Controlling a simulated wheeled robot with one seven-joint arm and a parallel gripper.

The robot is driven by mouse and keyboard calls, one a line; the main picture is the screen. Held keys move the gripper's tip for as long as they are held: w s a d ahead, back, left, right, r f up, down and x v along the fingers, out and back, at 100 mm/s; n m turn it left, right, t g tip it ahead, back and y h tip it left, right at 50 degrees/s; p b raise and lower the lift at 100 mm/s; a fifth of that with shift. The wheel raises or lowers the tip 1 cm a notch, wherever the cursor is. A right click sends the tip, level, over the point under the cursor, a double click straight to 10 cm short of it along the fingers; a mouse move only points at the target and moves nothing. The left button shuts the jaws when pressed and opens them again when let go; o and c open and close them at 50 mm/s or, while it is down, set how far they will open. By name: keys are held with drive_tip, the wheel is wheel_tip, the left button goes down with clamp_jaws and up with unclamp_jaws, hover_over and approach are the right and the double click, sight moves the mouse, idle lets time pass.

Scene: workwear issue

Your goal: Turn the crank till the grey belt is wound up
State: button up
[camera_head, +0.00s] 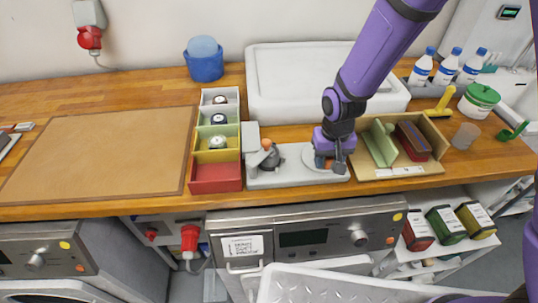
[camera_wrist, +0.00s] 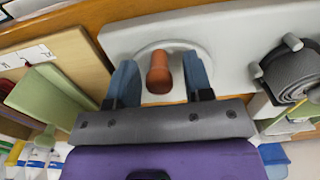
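The winder is a pale grey base plate (camera_head: 258,180) on the wooden counter. The dark grey belt (camera_head: 262,158) is a roll at its left end; in the wrist view the roll (camera_wrist: 292,74) is at the right, cut by the edge. An orange-brown crank knob (camera_wrist: 159,73) stands on a pale round disc (camera_wrist: 190,48) at the plate's other end. My gripper (camera_head: 330,163) is over that disc. In the wrist view its blue fingers (camera_wrist: 160,78) are apart, one on each side of the knob, with a visible gap on both sides.
A four-part bin row (camera_head: 216,178) stands left of the winder. A wooden tray (camera_head: 436,172) with green and dark red items is close on the right. A large white box (camera_head: 290,75) is behind. A brown board (camera_head: 100,155) lies far left.

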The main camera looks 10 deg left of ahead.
drive_tip(key=shift+r, duration=4)
drive_tip(key=shift+r, duration=0.1)
drive_tip(key=s+d+r+m+t, duration=0.1)
drive_tip(key=s+d+r, duration=0.1)
drive_tip(key=d+r, duration=0.5)
drive_tip(key=s+d+r+t, duration=0.1)
drive_tip(key=s+d+r, duration=0.1)
drive_tip(key=d+r, duration=0.55)
drive_tip(key=s+d+r+m+t, duration=0.1)
drive_tip(key=s+d+r, duration=0.3)
drive_tip(key=s, duration=0.3)
drive_tip(key=s+d+r+m+t, duration=0.1)
drive_tip(key=s+d+r+t, duration=0.1)
drive_tip(key=s+d+r, duration=0.3)
drive_tip(key=s+r, duration=0.2)
drive_tip(key=s, duration=0.1)
drive_tip(key=shift+d+r, duration=0.25)
drive_tip(key=shift+r, duration=0.05)
